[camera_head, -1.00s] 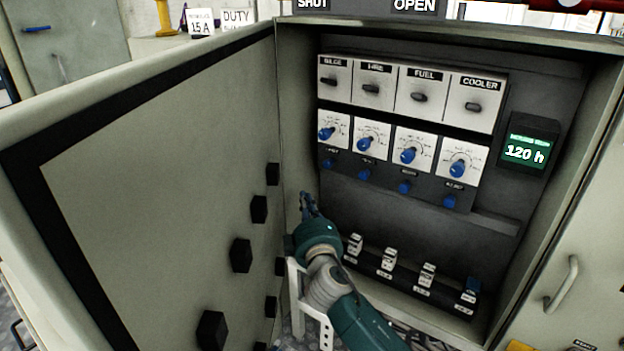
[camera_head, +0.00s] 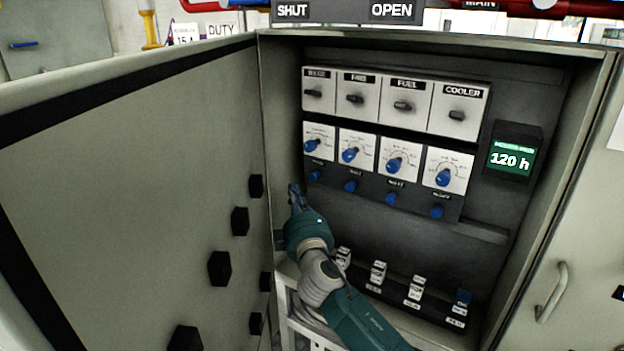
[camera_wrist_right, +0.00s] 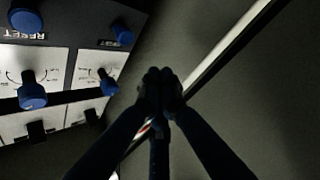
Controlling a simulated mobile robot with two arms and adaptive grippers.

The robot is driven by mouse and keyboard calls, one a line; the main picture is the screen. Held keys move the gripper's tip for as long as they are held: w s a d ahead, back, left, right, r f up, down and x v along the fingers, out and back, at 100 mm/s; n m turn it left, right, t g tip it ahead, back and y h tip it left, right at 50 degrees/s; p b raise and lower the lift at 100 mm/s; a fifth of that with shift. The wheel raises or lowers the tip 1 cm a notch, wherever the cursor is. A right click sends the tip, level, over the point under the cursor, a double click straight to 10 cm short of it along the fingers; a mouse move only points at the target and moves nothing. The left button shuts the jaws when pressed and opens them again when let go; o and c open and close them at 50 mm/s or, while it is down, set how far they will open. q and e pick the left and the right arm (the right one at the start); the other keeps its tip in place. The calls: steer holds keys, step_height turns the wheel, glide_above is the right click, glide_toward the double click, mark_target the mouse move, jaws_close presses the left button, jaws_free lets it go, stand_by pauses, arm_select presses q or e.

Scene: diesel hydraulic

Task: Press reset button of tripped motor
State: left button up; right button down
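The open cabinet holds a row of blue reset buttons: bilge (camera_head: 314,175), fire (camera_head: 351,186), fuel (camera_head: 391,198) and cooler (camera_head: 437,211). Above them are blue dial knobs (camera_head: 394,164) on white plates, then black switches (camera_head: 403,106) labelled BILGE to COOLER. Which motor is tripped I cannot tell. My right gripper (camera_head: 295,193) is left of and slightly below the bilge button, apart from it. In the wrist view its fingertips (camera_wrist_right: 160,82) are together and empty. Two blue buttons (camera_wrist_right: 122,32) show there at upper left, beside RESET lettering. My left gripper is out of view.
The cabinet door (camera_head: 130,180) stands open on the left, with black blocks on its inside. Several small breakers (camera_head: 415,289) line the cabinet bottom; the rightmost has a blue top. A green display (camera_head: 511,160) reads 120 h. Space before the buttons is clear.

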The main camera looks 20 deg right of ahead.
mark_target(314, 176)
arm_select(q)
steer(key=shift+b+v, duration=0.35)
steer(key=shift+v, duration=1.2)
arm_select(e)
steer(key=shift+w+d, duration=0.8)
steer(key=shift+d, duration=0.2)
steer(key=shift+w+d, duration=0.75)
steer(key=shift+d, duration=0.25)
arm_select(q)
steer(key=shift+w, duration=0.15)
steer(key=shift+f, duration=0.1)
arm_select(e)
steer(key=shift+d, duration=0.1)
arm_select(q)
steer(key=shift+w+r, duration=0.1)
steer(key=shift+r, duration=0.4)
arm_select(e)
steer(key=shift+w+d, duration=0.25)
